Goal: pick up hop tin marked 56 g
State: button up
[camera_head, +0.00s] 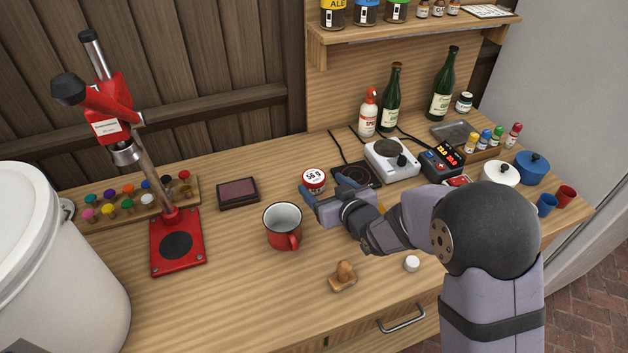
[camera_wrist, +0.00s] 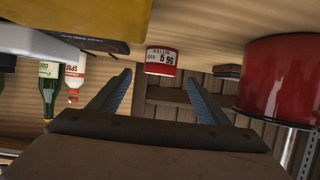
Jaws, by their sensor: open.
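The hop tin (camera_head: 314,180) is a small red tin with a white top marked 56 g, standing on the wooden bench left of the black hot plate area. It also shows in the wrist view (camera_wrist: 161,61), upside down, ahead of and between my fingers. My gripper (camera_head: 322,188) is open and empty, low over the bench, with its blue fingertips close to the tin's right and front side. In the wrist view my fingers (camera_wrist: 158,88) stand apart on either side of the tin's line. I cannot tell whether a fingertip touches it.
A red mug (camera_head: 283,229) stands close to the left of my gripper. A dark ink pad (camera_head: 238,192) lies farther left. A black scale (camera_head: 357,172) and white hot plate (camera_head: 391,160) are at the right. A wooden piece (camera_head: 343,277) and white cap (camera_head: 411,263) lie in front.

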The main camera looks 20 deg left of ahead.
aim_at(315, 178)
jog(key=shift+p+x, duration=0.5)
jog(key=shift+x, duration=1.45)
jog(key=shift+r, duration=0.1)
jog(key=c, duration=1.2)
